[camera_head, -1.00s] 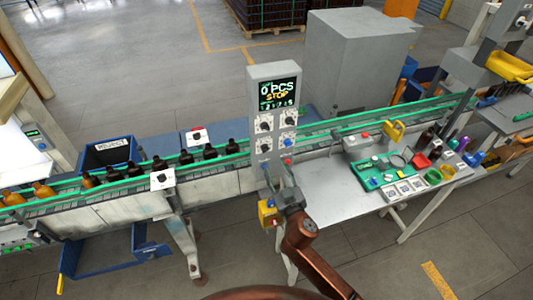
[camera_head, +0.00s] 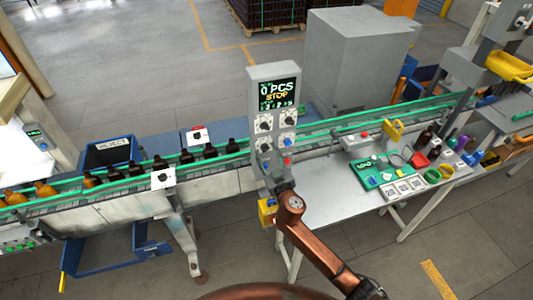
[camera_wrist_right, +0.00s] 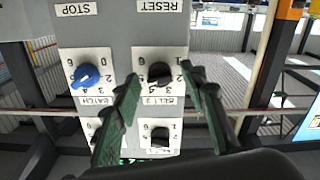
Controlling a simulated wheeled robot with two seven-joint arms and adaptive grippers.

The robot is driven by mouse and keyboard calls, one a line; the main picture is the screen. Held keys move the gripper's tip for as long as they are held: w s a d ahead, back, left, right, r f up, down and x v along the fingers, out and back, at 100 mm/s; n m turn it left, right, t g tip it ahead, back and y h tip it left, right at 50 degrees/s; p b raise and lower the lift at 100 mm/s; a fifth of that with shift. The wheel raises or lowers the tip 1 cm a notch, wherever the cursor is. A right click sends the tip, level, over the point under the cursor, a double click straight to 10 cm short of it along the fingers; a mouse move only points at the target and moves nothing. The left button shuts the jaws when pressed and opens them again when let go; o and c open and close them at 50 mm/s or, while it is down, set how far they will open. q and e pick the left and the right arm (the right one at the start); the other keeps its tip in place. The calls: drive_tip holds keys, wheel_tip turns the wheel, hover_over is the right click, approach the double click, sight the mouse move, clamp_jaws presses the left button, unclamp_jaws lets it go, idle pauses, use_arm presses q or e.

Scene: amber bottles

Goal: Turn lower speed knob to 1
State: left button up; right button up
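The grey control panel (camera_head: 272,106) stands at the belt, its display reading "0 PCS STOP". Below the display are two rows of knobs. The lower row has a black knob (camera_head: 265,146) on the left and a blue knob (camera_head: 287,142) on the right. The right wrist view shows the panel upside down, with the lower black knob (camera_wrist_right: 160,74) beside the blue knob (camera_wrist_right: 87,76). My right gripper (camera_wrist_right: 162,78) is open, its fingers on either side of the lower black knob; I cannot tell whether they touch it. The knob's exact setting is unclear. My left gripper is out of view.
An upper black knob (camera_wrist_right: 159,138) shows beyond the lower one in the wrist view. The conveyor (camera_head: 215,167) with amber bottles runs left of the panel. A white table (camera_head: 330,205) with a green tray (camera_head: 368,178) stands to the right.

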clamp_jaws()
drive_tip(key=shift+n, duration=0.3)
drive_tip(key=shift+f+m+p, duration=0.1)
drive_tip(key=shift+m+p, duration=4.65)
drive_tip(key=shift+m, duration=11.55)
